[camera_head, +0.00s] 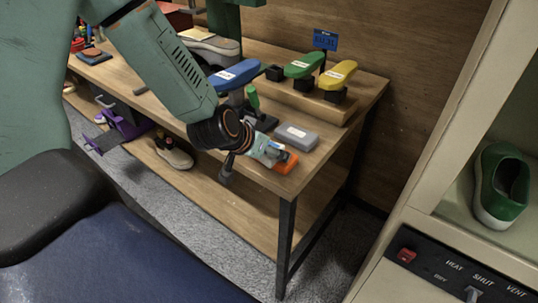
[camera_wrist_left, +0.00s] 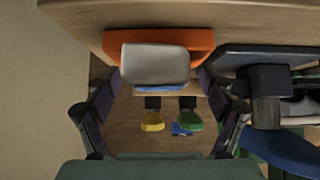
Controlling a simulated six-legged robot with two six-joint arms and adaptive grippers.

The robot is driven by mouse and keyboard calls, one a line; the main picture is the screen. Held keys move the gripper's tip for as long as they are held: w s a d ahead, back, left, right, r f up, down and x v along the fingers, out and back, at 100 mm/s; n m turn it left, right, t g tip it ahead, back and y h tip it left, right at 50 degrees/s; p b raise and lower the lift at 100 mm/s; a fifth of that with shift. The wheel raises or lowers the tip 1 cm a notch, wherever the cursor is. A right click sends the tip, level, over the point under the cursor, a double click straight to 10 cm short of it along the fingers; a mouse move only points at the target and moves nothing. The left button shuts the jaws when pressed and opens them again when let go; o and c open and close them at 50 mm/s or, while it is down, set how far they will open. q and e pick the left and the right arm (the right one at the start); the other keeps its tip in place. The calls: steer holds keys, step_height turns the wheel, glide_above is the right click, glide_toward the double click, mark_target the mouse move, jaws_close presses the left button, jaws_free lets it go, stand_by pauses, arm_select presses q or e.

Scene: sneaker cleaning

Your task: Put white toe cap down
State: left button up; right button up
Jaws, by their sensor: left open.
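The white toe cap (camera_wrist_left: 155,63) is a pale, rounded piece directly against an orange block (camera_wrist_left: 112,46) in the left wrist view. Whether it rests on the block is hard to tell. The orange block also shows in the head view (camera_head: 287,163), near the front right corner of the workbench (camera_head: 318,172). My left gripper (camera_head: 258,152) is at that corner, beside the block, partly hidden by its own wrist. In the left wrist view its fingers (camera_wrist_left: 159,80) are spread apart, with the toe cap between or just beyond their tips. My right gripper is not in view.
A grey box (camera_head: 297,137) lies just behind the orange block. Blue (camera_head: 235,75), green (camera_head: 304,64) and yellow (camera_head: 338,74) shoe forms stand farther back. A cabinet (camera_head: 462,150) with a green sneaker (camera_head: 501,186) is at right. A shoe (camera_head: 174,154) sits on the lower shelf.

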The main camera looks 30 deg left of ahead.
arm_select(q)
steer(key=shift+s+d+r, duration=0.1)
steer(key=shift+s+r, duration=0.1)
steer(key=shift+r, duration=0.05)
steer(key=shift+c, duration=0.8)
steer(key=shift+w+f, duration=0.25)
steer(key=shift+w, duration=0.05)
steer(key=c, duration=0.5)
steer(key=shift+s+r, duration=0.2)
steer(key=c, duration=0.6)
steer(key=shift+w+f, duration=0.1)
steer(key=shift+w, duration=0.1)
steer(key=shift+c, duration=0.6)
